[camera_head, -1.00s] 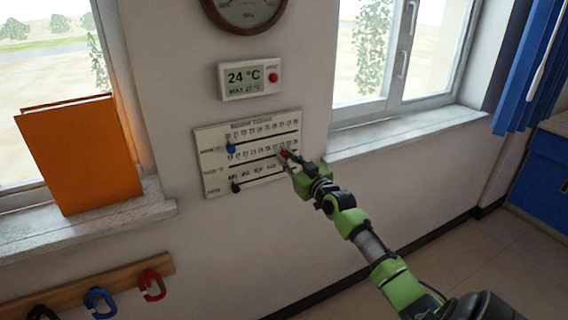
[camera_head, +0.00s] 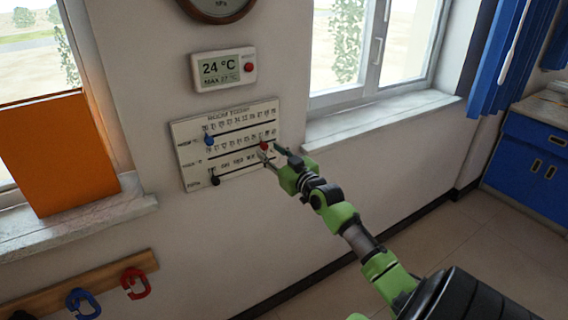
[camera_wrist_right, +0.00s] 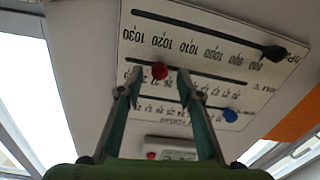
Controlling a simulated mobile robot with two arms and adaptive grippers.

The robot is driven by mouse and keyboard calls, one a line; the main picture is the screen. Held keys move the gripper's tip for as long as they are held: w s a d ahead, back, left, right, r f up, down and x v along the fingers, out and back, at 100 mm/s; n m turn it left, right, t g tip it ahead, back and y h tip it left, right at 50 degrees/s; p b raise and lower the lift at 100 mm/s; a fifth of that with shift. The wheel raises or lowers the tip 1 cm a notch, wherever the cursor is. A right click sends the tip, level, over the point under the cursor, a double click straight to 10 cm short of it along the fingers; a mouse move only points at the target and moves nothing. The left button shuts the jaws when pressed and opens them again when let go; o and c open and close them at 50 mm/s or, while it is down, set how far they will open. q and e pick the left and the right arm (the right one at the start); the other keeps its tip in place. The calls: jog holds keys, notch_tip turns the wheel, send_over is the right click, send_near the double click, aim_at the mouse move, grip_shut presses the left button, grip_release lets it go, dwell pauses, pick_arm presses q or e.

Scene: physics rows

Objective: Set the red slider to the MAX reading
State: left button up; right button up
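The white slider board (camera_head: 190,170) hangs on the wall with three horizontal tracks. The red slider (camera_head: 264,146) is on the middle track, near its right end. It also shows in the right wrist view (camera_wrist_right: 160,71), which sees the board upside down. My right gripper (camera_head: 271,153) is at the board; its fingers are open, one on each side of the red knob, with visible gaps in the wrist view (camera_wrist_right: 159,80). The display (camera_head: 222,70) above reads 24 °C, with a smaller MAX line that looks like 27 °C but is blurred. My left gripper is out of view.
A blue slider (camera_head: 209,140) is on the top track and a black slider (camera_head: 215,180) on the bottom track, both near the left. An orange binder (camera_head: 65,155) stands on the left sill. Hooks with carabiners (camera_head: 136,282) are below. A window sill (camera_head: 380,118) lies right.

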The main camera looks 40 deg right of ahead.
jog(key=v, duration=0.9)
jog(key=shift+d, duration=0.1)
jog(key=s+a+f+m+g, duration=0.1)
jog(key=s+a+f+g, duration=0.15)
jog(key=f, duration=1.35)
jog(key=s+a+f+g, duration=0.1)
jog(key=s+f+g, duration=0.3)
jog(key=f, duration=1.2)
jog(key=s+a+f+g+y, duration=0.1)
jog(key=s+a+f, duration=0.25)
jog(key=f, duration=0.35)
jog(key=s+a+f+n+g, duration=0.1)
jog(key=s+a+f+g, duration=0.15)
jog(key=s+f, duration=0.3)
jog(key=s+a+f+g+y, duration=0.1)
jog(key=s+a+f, duration=0.3)
jog(key=f, duration=0.3)
jog(key=s+a+f+n+g, duration=0.1)
jog(key=s+a+f, duration=0.3)
jog(key=s, duration=0.5)
jog(key=s+a+f+n+g+y, duration=0.1)
jog(key=s+a+f+g, duration=0.1)
jog(key=s+a+f, duration=0.3)
jog(key=s+a+f+n+g, duration=0.1)
jog(key=s+a+f, duration=0.4)
jog(key=s, duration=0.8)
jog(key=shift+a+f+g+y, duration=0.25)
jog(key=shift+a+g+y, duration=0.15)
jog(key=shift+a+g, duration=0.5)
